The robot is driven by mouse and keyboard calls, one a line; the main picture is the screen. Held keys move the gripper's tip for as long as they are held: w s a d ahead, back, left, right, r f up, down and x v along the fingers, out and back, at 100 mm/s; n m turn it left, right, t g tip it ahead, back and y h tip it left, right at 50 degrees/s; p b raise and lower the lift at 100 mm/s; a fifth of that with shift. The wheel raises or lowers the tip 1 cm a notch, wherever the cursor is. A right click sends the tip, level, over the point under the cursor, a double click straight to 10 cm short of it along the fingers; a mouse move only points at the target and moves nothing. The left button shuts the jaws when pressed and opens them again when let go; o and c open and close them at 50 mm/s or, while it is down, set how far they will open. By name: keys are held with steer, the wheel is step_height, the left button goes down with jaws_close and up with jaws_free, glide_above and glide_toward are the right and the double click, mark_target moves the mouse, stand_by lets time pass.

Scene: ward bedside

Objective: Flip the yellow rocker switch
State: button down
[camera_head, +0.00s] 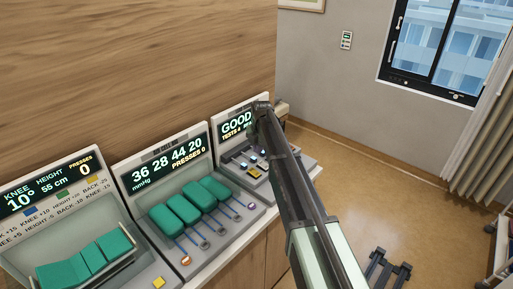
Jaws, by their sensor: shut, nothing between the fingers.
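The console (218,150) at the right end of the row has a lit screen reading "GOOD". Small controls sit on its sloped panel. A small yellow piece (254,172) near its front looks like the yellow rocker switch; which way it is tipped is too small to tell. My arm reaches in from the lower right and covers part of this console. My gripper (263,107) is at the arm's dark far end, by the screen's right edge, shut and empty. Its fingers are hard to make out. I cannot tell whether it touches the console.
The middle console (125,170) has green cuffs and a screen with several numbers. The left console (15,262) has a green padded model and a yellow button (159,283). A wooden wall (140,60) rises behind them. Open floor (400,200) lies to the right.

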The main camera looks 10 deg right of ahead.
mark_target(253, 169)
step_height(253, 169, up, 2)
steer(key=shift+s+d+r+p, duration=0.1)
steer(key=shift+s+r+p, duration=0.05)
steer(key=shift+p, duration=0.25)
steer(key=shift+w+a+r+t, duration=0.1)
steer(key=shift+w+a+t, duration=0.2)
steer(key=shift+w, duration=0.35)
steer(key=f+b, duration=0.4)
steer(key=w+f+b, duration=0.1)
steer(key=f+b, duration=0.4)
steer(key=a+f+b, duration=0.1)
steer(key=f+b, duration=0.3)
steer(key=shift+w+a+f, duration=0.1)
steer(key=shift+w+f, duration=0.2)
steer(key=shift+w, duration=0.05)
steer(key=shift+f+b, duration=0.25)
steer(key=shift+b, duration=0.2)
steer(key=shift+r, duration=0.1)
